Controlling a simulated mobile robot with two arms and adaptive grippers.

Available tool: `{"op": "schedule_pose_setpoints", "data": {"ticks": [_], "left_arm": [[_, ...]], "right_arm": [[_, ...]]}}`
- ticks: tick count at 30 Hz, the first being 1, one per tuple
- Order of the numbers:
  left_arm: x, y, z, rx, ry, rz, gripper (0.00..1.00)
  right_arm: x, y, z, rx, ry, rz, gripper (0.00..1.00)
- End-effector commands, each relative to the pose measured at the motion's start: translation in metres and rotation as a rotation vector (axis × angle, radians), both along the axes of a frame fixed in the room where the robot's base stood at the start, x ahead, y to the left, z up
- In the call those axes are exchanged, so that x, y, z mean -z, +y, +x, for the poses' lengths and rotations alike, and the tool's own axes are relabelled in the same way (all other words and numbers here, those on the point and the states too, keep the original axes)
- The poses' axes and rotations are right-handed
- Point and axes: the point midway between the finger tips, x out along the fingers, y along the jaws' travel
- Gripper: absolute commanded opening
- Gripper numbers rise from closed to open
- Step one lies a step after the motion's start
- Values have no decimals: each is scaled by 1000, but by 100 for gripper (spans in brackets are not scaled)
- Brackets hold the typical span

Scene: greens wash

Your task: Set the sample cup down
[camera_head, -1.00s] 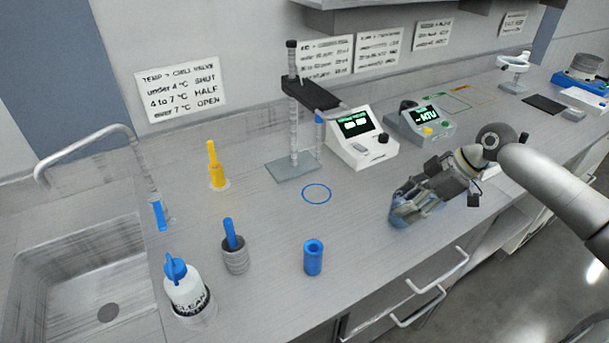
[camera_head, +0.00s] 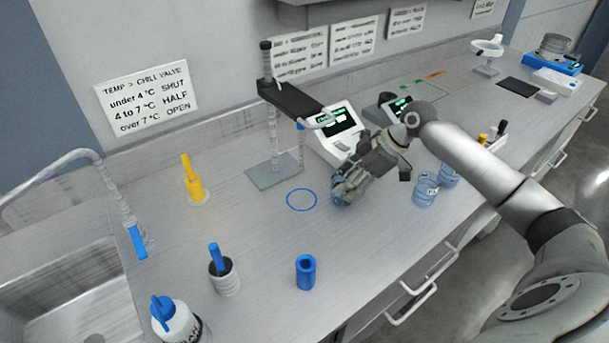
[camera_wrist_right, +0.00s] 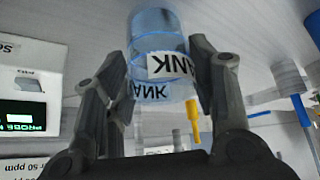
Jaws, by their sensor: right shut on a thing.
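My right gripper (camera_head: 343,188) is shut on a clear bluish sample cup (camera_wrist_right: 158,38). In the right wrist view the cup sits between the two fingers, with a white label ending in "ANK". In the head view only a bit of the cup (camera_head: 341,199) shows below the fingers. The cup is just right of the blue ring (camera_head: 301,200) marked on the counter (camera_head: 262,232), not inside it. I cannot tell whether its base touches the counter. My left gripper is not in view.
A probe stand (camera_head: 272,176) and a white meter (camera_head: 333,140) stand behind the ring. Two more clear cups (camera_head: 426,190) (camera_head: 449,175) stand to the right. The ring is empty.

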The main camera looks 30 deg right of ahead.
Motion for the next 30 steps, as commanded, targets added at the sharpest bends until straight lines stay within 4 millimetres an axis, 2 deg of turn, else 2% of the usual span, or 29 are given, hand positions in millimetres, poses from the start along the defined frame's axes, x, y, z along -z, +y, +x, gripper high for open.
{"op": "schedule_pose_setpoints", "data": {"ticks": [1,7,16,25,30], "left_arm": [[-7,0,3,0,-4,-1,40],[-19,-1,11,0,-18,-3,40],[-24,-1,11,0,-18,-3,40],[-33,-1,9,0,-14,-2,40],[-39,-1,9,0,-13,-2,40]], "right_arm": [[-6,11,8,-4,-5,6,26],[-4,41,32,-4,-2,3,26],[-2,57,46,-2,-2,2,26],[-3,84,67,-2,-2,2,26],[11,83,66,-1,1,0,26]]}}
